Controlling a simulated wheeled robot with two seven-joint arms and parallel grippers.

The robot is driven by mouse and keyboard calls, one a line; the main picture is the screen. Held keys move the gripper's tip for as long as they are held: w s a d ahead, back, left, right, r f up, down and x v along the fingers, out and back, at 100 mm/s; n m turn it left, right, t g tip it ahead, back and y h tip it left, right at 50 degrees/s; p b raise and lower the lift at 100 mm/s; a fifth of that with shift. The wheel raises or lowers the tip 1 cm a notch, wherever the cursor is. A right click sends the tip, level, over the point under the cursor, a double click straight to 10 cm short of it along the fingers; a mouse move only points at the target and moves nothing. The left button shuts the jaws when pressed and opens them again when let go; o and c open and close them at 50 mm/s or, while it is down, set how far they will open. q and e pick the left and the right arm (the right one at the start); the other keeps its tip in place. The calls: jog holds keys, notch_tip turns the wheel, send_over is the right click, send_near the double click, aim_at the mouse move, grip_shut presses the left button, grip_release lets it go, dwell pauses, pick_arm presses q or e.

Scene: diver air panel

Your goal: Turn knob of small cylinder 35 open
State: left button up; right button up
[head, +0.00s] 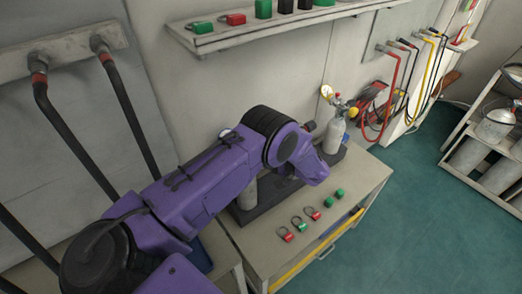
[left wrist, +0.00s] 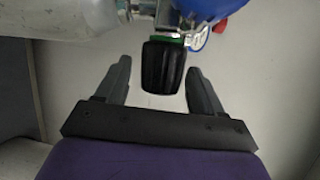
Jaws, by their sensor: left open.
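In the left wrist view a black ribbed knob (left wrist: 163,66) sits between the two fingers of my left gripper (left wrist: 157,68), which is open, with a gap on both sides. A metal valve body with a green ring is behind the knob, and a pale cylinder (left wrist: 70,20) shows at upper left. In the head view my left arm reaches over the bench and hides its fingers and one grey cylinder (head: 246,194), of which only a part shows. Another small cylinder (head: 333,134) with a gauge stands at the bench's far end. No number 35 is readable. My right gripper is not in view.
The bench (head: 262,248) carries red and green padlock-like tags (head: 286,234) along its front. A shelf (head: 250,34) with more tags hangs above. Colored hoses (head: 390,85) hang at the right wall. A cylinder rack (head: 455,140) stands right, with clear green floor before it.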

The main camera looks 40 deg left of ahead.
pick_arm(q)
jog(key=shift+s, duration=0.1)
jog(key=c, duration=1)
jog(key=shift+f+b, duration=0.15)
jog(key=shift+b, duration=0.2)
jog(key=shift+f+y+b, duration=0.1)
jog(key=shift+y+b, duration=0.3)
jog(key=shift+b, duration=0.1)
jog(key=n+y+b, duration=0.1)
jog(key=y+b, duration=0.1)
jog(key=b, duration=0.3)
jog(key=n+g+y+b, duration=0.1)
jog(key=y+b, duration=0.1)
jog(key=b, duration=0.4)
jog(key=shift+f+n+y, duration=0.15)
jog(key=shift+n+y, duration=0.15)
jog(key=shift+y, duration=0.1)
jog(key=shift+r+n+g+y+b, duration=0.3)
jog(key=shift+y+b, duration=0.2)
jog(key=shift+b, duration=0.4)
